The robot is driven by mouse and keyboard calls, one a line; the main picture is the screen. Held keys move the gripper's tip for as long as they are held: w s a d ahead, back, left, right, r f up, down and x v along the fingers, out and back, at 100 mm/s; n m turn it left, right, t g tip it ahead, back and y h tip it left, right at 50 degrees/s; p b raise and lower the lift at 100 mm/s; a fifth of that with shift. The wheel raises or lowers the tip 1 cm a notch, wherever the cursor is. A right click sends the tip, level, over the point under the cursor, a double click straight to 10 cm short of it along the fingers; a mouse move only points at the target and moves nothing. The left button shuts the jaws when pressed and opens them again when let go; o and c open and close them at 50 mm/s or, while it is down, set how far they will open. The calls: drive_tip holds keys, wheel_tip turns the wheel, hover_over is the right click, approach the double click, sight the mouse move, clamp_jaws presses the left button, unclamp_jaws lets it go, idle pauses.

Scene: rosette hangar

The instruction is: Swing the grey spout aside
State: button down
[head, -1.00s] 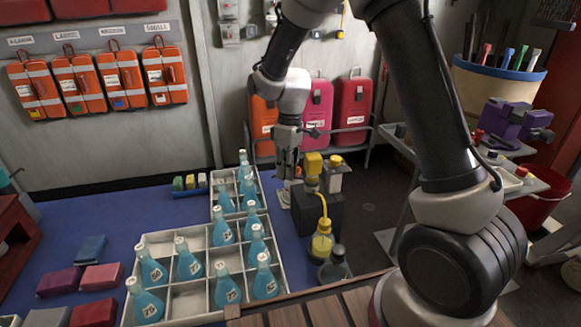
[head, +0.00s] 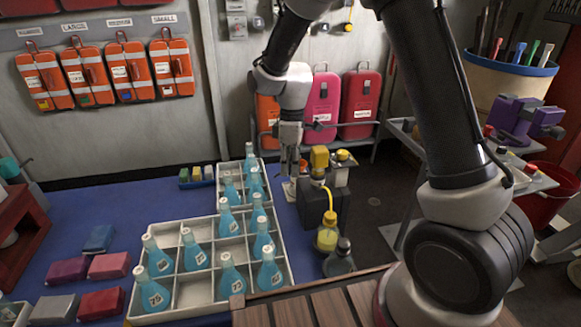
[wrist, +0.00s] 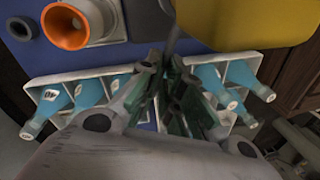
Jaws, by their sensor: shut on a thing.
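My gripper (head: 289,165) points down beside the left side of a black box (head: 318,208) with a yellow block (head: 319,160) on top. In the wrist view, its dark fingers (wrist: 176,98) are close together at a thin grey bar, which looks like the grey spout (wrist: 172,32). The bar runs up from between the fingers, next to the large yellow block (wrist: 240,22). The fingers hide its gripped end. I cannot make out the spout in the head view. A yellow tube runs from the box to a yellow flask (head: 327,233).
A white divided crate (head: 205,290) with several blue flasks stands at the front left of the gripper. A grey flask (head: 339,258) stands in front of the box. A pale cylinder with an orange mouth (wrist: 68,27) is near the gripper.

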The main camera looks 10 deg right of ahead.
drive_tip(key=c, duration=1.6)
unclamp_jaws()
drive_tip(key=shift+r, duration=0.1)
wheel_tip(320, 180, up, 12)
drive_tip(key=w, duration=0.1)
drive_tip(key=shift+w+d, duration=0.35)
drive_tip(key=shift+w, duration=0.05)
